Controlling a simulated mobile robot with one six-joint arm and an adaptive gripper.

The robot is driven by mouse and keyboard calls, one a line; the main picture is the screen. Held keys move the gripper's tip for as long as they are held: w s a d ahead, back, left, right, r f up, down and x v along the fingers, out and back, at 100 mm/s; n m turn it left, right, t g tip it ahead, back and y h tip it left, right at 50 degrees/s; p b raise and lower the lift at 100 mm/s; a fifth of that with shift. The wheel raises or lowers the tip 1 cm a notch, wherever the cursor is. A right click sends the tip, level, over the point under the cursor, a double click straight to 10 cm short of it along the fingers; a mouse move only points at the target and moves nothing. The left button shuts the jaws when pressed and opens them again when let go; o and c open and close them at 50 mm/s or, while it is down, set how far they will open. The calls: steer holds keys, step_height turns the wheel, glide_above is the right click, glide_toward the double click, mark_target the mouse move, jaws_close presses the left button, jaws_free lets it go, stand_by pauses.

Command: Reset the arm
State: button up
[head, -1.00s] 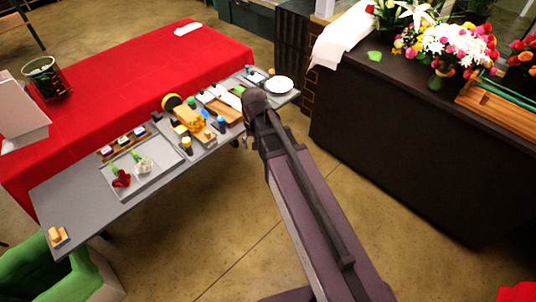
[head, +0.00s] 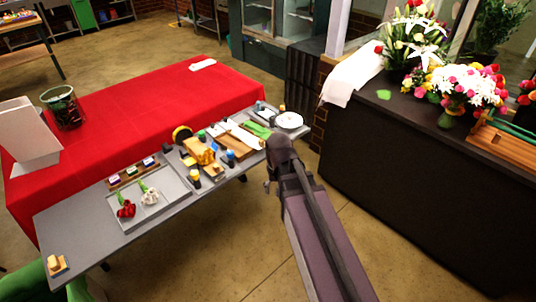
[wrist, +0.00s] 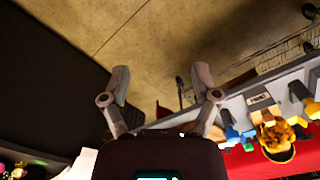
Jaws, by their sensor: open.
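My arm reaches up from the bottom of the head view and ends beside the right part of the grey work table (head: 75,226). My gripper (head: 268,187) shows only small there, just off the table's front edge. In the wrist view my gripper (wrist: 161,78) is open, its two fingers spread wide with nothing between them. Bare floor (wrist: 165,40) shows past the fingertips. The table's edge with its items lies to the right of the right finger.
The grey table bears a tray (head: 125,220) with a red and a white flower, a yellow item (head: 199,150), and a white plate (head: 289,120). A red-covered table (head: 130,110) stands behind. A dark counter (head: 400,160) with bouquets is at right. Open floor lies between.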

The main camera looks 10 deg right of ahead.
steer(key=s+d, duration=0.4)
steer(key=shift+s+d, duration=0.35)
steer(key=shift+s, duration=0.05)
